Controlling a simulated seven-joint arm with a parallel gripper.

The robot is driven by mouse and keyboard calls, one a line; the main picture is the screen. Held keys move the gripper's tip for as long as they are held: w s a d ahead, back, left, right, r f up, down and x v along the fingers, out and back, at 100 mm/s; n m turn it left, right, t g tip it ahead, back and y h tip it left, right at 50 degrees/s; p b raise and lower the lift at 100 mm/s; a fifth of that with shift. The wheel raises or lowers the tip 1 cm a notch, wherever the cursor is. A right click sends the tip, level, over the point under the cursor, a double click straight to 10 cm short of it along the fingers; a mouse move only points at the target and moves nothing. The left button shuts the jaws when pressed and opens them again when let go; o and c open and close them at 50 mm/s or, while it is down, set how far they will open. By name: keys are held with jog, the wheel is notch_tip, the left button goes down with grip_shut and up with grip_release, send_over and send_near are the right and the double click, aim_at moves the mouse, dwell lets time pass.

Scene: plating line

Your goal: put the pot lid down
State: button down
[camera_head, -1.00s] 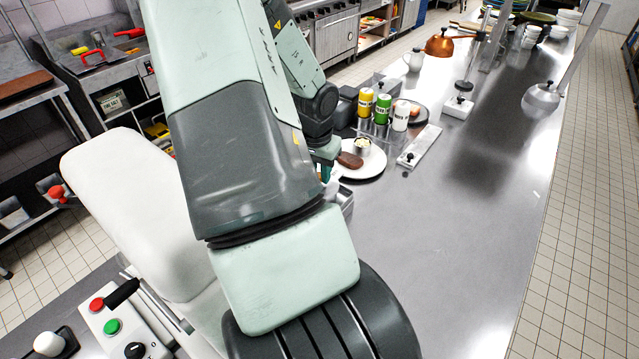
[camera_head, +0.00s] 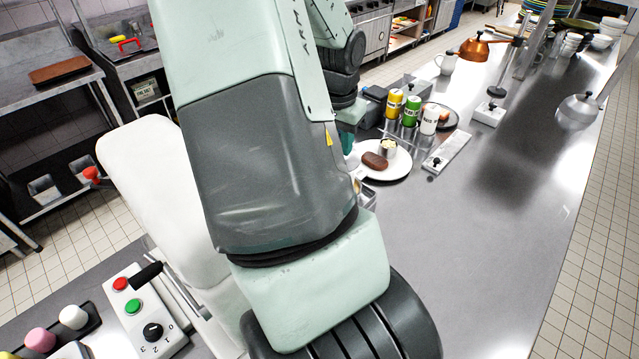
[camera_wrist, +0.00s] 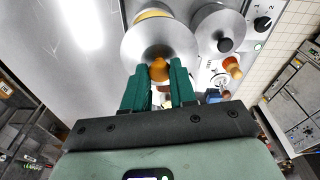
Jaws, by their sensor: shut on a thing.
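In the wrist view the pot lid (camera_wrist: 140,42) is a round silver disc with an orange-brown knob (camera_wrist: 159,70). My gripper (camera_wrist: 160,78) has its two green fingers closed on either side of this knob, so it holds the lid. Part of an orange-brown object (camera_wrist: 153,13) shows beyond the lid's far edge; the lid hides the rest. I cannot tell whether the lid touches anything below. In the head view my own arm hides the lid and most of the gripper.
Beside the held lid is another round silver piece with a dark knob (camera_wrist: 224,44). A control panel (camera_head: 146,318) stands at the front left.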

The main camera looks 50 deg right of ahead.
jog(key=w+a+f, duration=0.1)
jog(key=a+f, duration=0.3)
jog(key=f, duration=0.1)
jog(key=w+a+f, duration=0.2)
jog(key=a+f, duration=0.2)
jog(key=f, duration=0.1)
jog(key=w+a+f, duration=0.2)
jog(key=a+f, duration=0.2)
jog(key=f, duration=0.1)
jog(key=shift+a+f, duration=0.1)
jog(key=shift+a, duration=0.1)
jog(key=shift+w+f, duration=0.1)
jog(key=shift+f, duration=2)
jog(key=shift+f, duration=0.15)
jog(key=c, duration=0.9)
grip_release()
jog(key=r, duration=0.4)
jog(key=a+r, duration=0.1)
jog(key=r, duration=0.7)
jog(key=shift+s+a+r, duration=0.15)
jog(key=shift+s+a, duration=0.05)
